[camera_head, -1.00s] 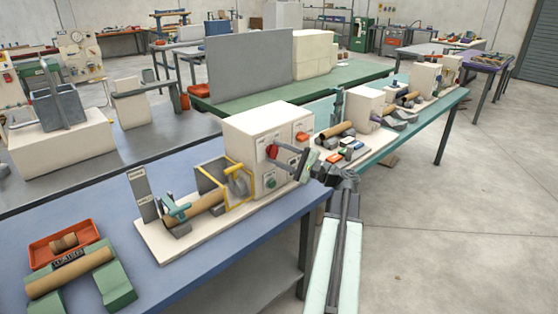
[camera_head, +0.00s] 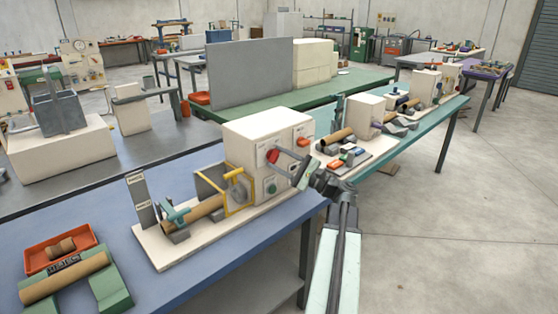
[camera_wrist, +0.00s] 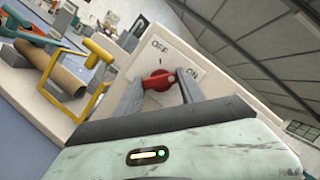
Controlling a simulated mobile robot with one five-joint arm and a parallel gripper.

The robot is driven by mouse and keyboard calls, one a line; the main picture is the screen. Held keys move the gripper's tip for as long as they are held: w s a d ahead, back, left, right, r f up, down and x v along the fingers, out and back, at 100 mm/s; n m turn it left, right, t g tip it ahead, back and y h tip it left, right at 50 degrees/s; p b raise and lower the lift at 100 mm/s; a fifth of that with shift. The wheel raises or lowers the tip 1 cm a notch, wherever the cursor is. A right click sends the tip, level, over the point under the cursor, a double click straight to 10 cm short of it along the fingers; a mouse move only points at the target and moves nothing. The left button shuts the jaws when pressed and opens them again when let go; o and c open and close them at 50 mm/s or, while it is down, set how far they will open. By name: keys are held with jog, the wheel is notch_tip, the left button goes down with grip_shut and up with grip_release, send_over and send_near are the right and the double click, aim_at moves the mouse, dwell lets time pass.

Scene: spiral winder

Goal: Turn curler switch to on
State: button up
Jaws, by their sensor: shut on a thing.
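The curler switch is a red knob (camera_wrist: 159,81) on the cream control box (camera_head: 240,135), between printed OFF and ON labels. In the wrist view its grip lies nearly sideways, its right end toward the ON label (camera_wrist: 193,72); the OFF label (camera_wrist: 160,46) is above it. My gripper (camera_wrist: 160,88) is shut on the red knob, one finger on each side. In the head view my gripper (camera_head: 284,161) reaches the box's front from the right, at the red knob (camera_head: 272,156). The fingers partly cover the knob there.
A yellow guard frame (camera_head: 238,192) and a cardboard tube (camera_head: 206,207) stand left of the box. A green button (camera_head: 272,189) and an orange knob (camera_head: 303,142) are on the box front. Open floor (camera_head: 450,220) lies to the right.

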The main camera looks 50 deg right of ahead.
jog(key=o, duration=1.4)
jog(key=shift+c, duration=0.2)
jog(key=b+v, duration=0.2)
jog(key=v, duration=0.5)
jog(key=shift+s+f, duration=0.15)
jog(key=shift+s, duration=0.2)
